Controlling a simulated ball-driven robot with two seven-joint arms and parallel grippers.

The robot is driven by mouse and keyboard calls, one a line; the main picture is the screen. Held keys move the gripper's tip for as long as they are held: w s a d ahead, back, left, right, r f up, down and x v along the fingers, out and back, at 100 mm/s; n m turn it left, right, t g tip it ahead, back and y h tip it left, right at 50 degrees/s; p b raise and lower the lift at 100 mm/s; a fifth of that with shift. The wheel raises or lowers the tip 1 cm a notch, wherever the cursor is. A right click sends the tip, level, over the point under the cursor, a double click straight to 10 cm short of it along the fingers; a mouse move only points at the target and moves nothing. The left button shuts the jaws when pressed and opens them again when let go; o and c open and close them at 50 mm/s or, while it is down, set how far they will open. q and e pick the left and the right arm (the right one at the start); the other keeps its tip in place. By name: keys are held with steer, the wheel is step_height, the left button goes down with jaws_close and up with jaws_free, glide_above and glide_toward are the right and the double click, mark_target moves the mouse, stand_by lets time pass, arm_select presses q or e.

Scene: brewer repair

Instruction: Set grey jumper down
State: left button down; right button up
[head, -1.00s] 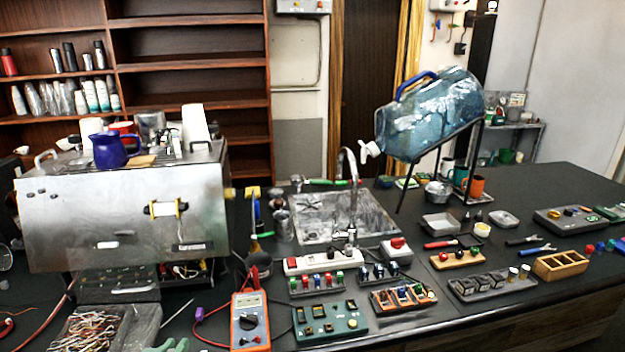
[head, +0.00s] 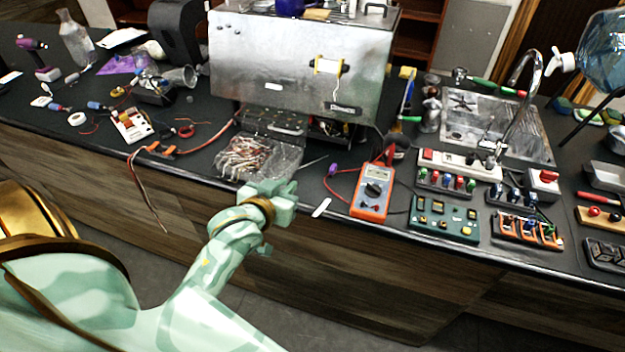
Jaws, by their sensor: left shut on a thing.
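My left gripper (head: 284,200) is at the counter's front edge, just in front of a clear tray of tangled wires (head: 250,157). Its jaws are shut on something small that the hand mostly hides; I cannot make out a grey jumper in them. A short whitish strip (head: 321,208) shows just right of the gripper at the counter edge; I cannot tell whether it is part of the held thing. A thin grey rod (head: 312,163) lies on the counter behind the gripper. My right gripper is out of view.
An orange multimeter (head: 372,194) with leads stands right of the gripper, beside a green switch box (head: 444,219). The steel brewer (head: 290,65) stands behind the tray. Red and dark cables (head: 145,195) hang over the edge at left. Dark counter between cables and tray is clear.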

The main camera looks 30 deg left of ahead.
arm_select(q)
steer(key=shift+w+a+r+h, duration=0.2)
steer(key=shift+w+r+h, duration=0.1)
steer(key=shift+w, duration=0.3)
steer(key=b, duration=0.5)
glide_above(314, 185)
steer(key=s, duration=0.1)
step_height(314, 185, down, 9)
steer(key=shift+d+r, duration=0.1)
steer(key=f, duration=0.1)
steer(key=w+f, duration=0.1)
steer(key=f, duration=0.1)
steer(key=shift+f+b, duration=0.2)
steer(key=shift+b, duration=0.1)
steer(key=shift+f, duration=0.2)
